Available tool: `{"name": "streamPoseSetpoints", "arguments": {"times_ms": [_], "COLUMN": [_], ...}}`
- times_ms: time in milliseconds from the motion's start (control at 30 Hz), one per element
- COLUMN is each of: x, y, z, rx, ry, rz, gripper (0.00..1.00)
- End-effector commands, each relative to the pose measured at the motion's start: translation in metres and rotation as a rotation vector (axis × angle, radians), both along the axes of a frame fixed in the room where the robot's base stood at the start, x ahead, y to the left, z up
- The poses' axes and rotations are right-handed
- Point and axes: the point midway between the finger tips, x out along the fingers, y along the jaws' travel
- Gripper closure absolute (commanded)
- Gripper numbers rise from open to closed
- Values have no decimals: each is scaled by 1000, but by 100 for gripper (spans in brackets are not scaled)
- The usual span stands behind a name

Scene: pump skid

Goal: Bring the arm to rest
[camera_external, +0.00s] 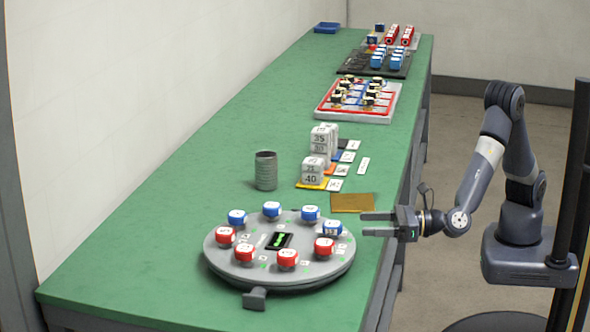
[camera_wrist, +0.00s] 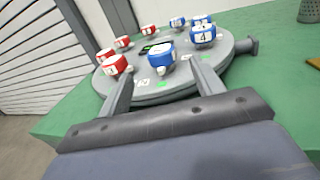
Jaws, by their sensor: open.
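My gripper (camera_external: 378,224) is open and empty, with its two fingers apart, at the right edge of the round turntable. In the wrist view the fingers of my gripper (camera_wrist: 165,92) reach toward the near rim of the grey turntable (camera_wrist: 228,70). My arm (camera_external: 488,150) is bent, with the elbow raised and the forearm coming down to the gripper beside the green table. Red and blue blocks stand around the turntable (camera_external: 225,262), and a blue block (camera_wrist: 160,58) shows between the fingers, not gripped.
The green table (camera_external: 150,240) carries a ribbed grey cylinder (camera_external: 265,172), white numbered cubes (camera_external: 312,172), a brown plate (camera_external: 352,202) and trays with parts farther back. A dark post (camera_external: 572,190) stands at the right. Floor (camera_external: 460,135) is free beyond the arm.

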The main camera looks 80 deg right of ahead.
Motion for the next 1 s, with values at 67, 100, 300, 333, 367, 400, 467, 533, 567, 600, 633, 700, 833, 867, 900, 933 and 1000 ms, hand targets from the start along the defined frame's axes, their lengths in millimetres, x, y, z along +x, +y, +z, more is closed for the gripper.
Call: {"name": "streamPoseSetpoints", "arguments": {"times_ms": [67, 100, 300, 333, 367, 400, 467, 533, 567, 600, 633, 700, 833, 867, 900, 933, 1000], "x": [-13, 1, 42, 48, 54, 61, 73, 86, 92, 98, 96, 95, 95, 95, 95, 95, 95], "y": [-3, -1, 9, 10, 11, 13, 15, 19, 20, 21, 20, 20, 20, 20, 20, 20, 20], "z": [0, 0, 0, 0, 0, 0, 0, 0, 0, 0, 0, 0, 0, 0, 0, 1, 1], "rx": [0, 1, 1, 1, 1, 0, 0, 0, 0, 0, -1, 0, 1, -1, 0, 0, 0], "ry": [0, 1, 0, 0, 1, 1, 1, 0, 1, 0, -1, -2, -3, -2, -2, -3, -3], "rz": [2, -5, -3, -3, -4, -3, -3, -2, -2, 0, 19, 54, 113, 127, 145, 156, 185], "gripper": [37, 37, 37, 37, 37, 37, 37, 37, 37, 37, 37, 37, 37, 37, 37, 37, 37]}}
